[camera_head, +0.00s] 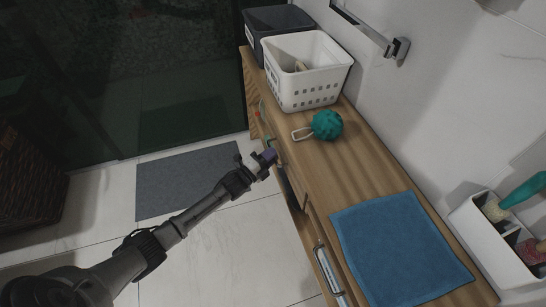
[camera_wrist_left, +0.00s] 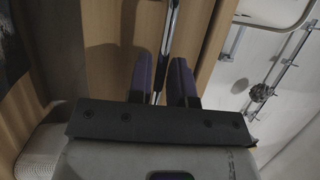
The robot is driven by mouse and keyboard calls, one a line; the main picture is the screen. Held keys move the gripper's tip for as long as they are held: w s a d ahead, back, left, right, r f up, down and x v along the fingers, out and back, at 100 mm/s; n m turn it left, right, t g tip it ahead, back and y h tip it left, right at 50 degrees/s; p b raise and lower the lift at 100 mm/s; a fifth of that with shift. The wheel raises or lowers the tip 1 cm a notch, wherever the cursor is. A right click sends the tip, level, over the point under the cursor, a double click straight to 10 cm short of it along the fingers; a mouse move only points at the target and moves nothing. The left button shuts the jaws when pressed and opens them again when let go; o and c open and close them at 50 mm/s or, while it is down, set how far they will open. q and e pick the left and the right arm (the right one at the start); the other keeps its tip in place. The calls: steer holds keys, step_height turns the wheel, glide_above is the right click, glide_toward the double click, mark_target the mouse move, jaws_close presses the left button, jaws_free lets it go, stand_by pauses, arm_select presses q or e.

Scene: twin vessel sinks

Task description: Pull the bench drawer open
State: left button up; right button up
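The wooden bench (camera_head: 350,170) runs along the wall, with drawer fronts on its left side in the head view. My left gripper (camera_head: 268,157) is at the bench's front, its arm reaching in from the lower left. In the left wrist view, a metal bar handle (camera_wrist_left: 168,35) on the wooden drawer front (camera_wrist_left: 108,45) runs between the two dark fingers of my left gripper (camera_wrist_left: 162,80). The fingers are apart, one on each side of the bar, with narrow gaps visible. The gripped part of the front is hidden by the gripper in the head view. My right gripper is out of view.
A white basket (camera_head: 305,85), a dark bin (camera_head: 275,20), a teal loofah (camera_head: 327,124) and a blue towel (camera_head: 400,250) rest on the bench. Another metal handle (camera_head: 328,270) shows nearer.

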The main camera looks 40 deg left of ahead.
arm_select(q)
steer(key=shift+w+r, duration=0.1)
steer(key=shift+w, duration=0.4)
steer(key=shift+d, duration=0.1)
jaws_close()
